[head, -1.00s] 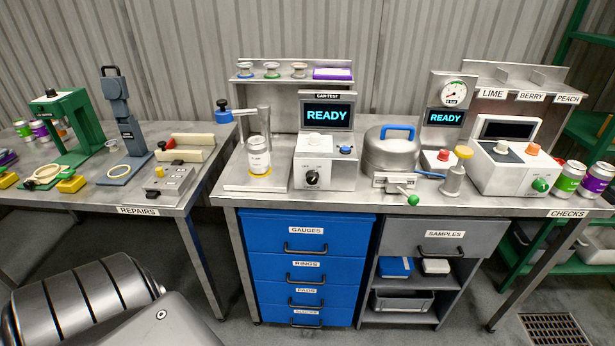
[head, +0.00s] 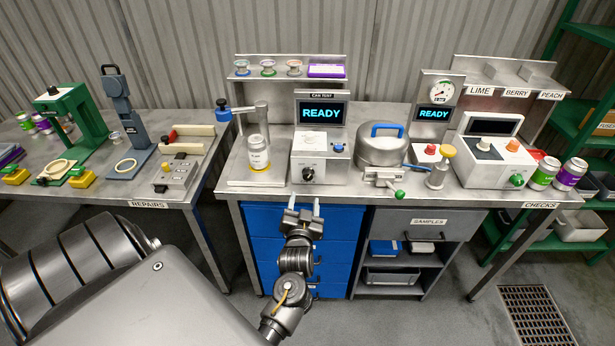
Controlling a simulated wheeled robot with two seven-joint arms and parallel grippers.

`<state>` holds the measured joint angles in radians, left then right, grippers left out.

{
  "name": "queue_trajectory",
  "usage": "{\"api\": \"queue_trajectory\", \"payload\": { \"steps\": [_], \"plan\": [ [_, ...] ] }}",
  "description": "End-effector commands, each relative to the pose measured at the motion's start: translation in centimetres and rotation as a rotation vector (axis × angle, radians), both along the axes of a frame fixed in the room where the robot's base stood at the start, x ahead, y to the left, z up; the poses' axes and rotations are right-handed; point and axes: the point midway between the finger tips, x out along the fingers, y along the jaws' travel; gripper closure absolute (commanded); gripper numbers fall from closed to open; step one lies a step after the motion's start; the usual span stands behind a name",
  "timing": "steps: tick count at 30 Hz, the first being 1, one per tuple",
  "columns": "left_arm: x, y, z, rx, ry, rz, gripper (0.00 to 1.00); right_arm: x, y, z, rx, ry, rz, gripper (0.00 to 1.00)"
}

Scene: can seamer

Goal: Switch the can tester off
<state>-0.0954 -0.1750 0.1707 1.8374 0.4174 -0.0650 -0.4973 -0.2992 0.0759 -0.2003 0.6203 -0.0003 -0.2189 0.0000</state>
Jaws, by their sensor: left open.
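The can tester (head: 320,157) stands on the checks bench, a white box with a black dial (head: 308,174) and a blue button (head: 338,148) on it. Its screen (head: 321,112), under the CAN TEST label, is lit and reads READY. A can (head: 257,155) stands on the plate to its left. My left gripper (head: 303,206) is open and empty, in front of the bench edge and below the dial, over the blue drawers. It is apart from the tester. My right gripper is not in view.
A round metal vessel with a blue handle (head: 383,146) stands right of the tester. Further right is a second lit READY screen (head: 435,114) and a white box with colored knobs (head: 494,154). The repairs bench (head: 110,188) is at left.

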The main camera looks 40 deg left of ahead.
Motion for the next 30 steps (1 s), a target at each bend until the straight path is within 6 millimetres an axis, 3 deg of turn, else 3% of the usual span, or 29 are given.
{"api": "queue_trajectory", "payload": {
  "steps": [18, 30],
  "plan": [
    [7.8, 5.5, 0.1, 0.001, 0.0, -0.001, 0.46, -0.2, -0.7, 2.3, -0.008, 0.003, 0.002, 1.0],
    [8.7, 6.0, -0.1, 0.0, 0.0, -0.002, 0.46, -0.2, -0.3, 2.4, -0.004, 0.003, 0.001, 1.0]
  ]
}}
